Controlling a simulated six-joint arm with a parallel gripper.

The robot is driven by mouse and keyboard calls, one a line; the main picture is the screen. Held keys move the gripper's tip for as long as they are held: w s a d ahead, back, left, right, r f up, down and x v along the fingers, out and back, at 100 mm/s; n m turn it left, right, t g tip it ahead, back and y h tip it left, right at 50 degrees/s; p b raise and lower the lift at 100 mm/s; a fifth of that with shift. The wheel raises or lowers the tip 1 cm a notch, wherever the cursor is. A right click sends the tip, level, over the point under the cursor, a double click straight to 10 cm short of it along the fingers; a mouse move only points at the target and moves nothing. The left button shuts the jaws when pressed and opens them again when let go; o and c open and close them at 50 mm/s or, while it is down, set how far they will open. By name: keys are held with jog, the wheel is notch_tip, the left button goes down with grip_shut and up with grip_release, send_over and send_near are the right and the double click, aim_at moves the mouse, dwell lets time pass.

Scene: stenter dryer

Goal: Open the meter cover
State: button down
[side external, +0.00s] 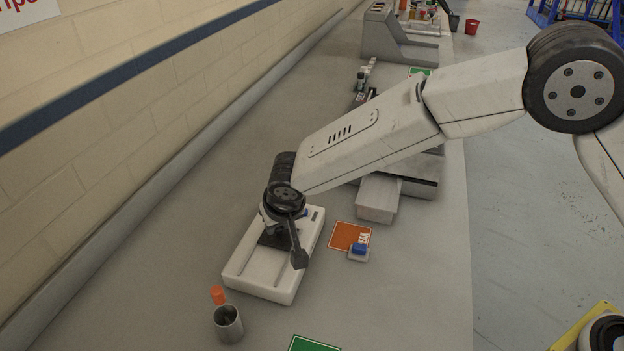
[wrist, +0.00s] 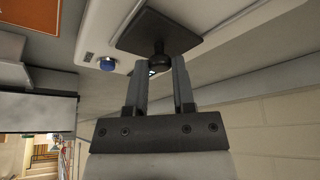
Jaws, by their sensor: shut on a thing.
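The meter is a white, flat box (side external: 248,268) on the bench in the side external view, with long grooves along its top. A dark square plate (wrist: 148,32) with a round black knob (wrist: 158,52) lies on it; I take this for the cover. The plate (side external: 270,240) also shows under my wrist in the side external view. My gripper (wrist: 163,66) is shut on the knob, one finger on each side. The side external view mostly hides the fingers. A blue button (wrist: 107,64) sits on the box near the plate.
An orange mat (side external: 345,235) and a small block with a blue part (side external: 359,249) lie to the right. A metal cup (side external: 228,324) and an orange-capped item (side external: 217,295) stand close in front. Grey equipment (side external: 378,200) is behind; the wall runs along the left.

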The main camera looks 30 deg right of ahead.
jog(key=s+a, duration=0.4)
jog(key=shift+s+a, duration=0.3)
jog(key=shift+c, duration=2.2)
grip_release()
jog(key=v, duration=0.7)
jog(key=shift+s+r, duration=0.2)
jog(key=shift+r, duration=0.1)
